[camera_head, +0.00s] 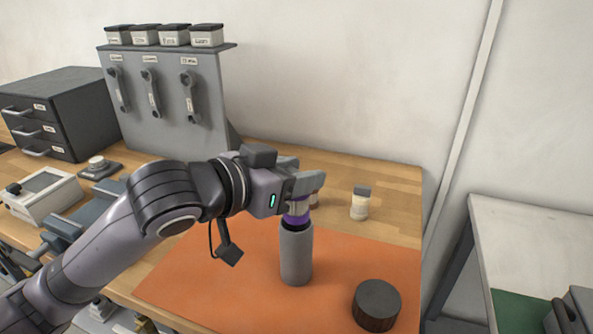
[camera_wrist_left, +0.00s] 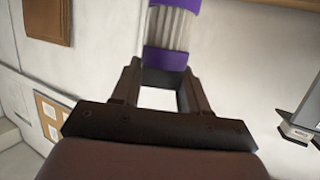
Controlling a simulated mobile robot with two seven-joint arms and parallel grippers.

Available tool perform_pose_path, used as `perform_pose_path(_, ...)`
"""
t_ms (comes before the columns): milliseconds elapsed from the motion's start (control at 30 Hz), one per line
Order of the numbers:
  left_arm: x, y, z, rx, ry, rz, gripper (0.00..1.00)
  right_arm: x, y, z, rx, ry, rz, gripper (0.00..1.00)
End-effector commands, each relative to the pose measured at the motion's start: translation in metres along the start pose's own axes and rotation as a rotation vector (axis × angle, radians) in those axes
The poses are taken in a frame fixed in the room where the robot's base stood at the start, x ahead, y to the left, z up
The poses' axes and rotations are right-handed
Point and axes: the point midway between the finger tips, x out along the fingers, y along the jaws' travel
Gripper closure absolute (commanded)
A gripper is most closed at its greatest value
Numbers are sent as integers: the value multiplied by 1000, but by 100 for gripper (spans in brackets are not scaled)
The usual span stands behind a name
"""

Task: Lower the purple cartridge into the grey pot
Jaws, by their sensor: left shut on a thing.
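The purple cartridge (camera_head: 297,215) hangs upright below my left gripper (camera_head: 303,188) in the head view, directly over the dark mouth of the grey pot (camera_head: 296,256). Its lower end meets the pot's rim in the picture; I cannot tell whether it is inside. The pot stands upright on the orange mat (camera_head: 215,262). In the left wrist view the cartridge (camera_wrist_left: 174,30) shows purple bands and a pale ribbed middle. My left gripper (camera_wrist_left: 163,80) is shut on its near end there. My right gripper is not in view.
A dark round block (camera_head: 376,304) stands on the mat to the right of the pot. A small capped jar (camera_head: 360,204) stands on the wooden table behind. A grey tool rack (camera_head: 170,100) and a drawer box (camera_head: 60,115) are at the back left.

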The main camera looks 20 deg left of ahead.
Motion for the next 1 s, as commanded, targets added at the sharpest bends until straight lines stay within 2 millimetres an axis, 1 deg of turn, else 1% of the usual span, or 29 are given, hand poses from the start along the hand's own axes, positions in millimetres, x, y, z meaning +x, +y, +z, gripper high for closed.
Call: perform_pose_path(1000,0,-1,-1,1,1,-1,87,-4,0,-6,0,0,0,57)
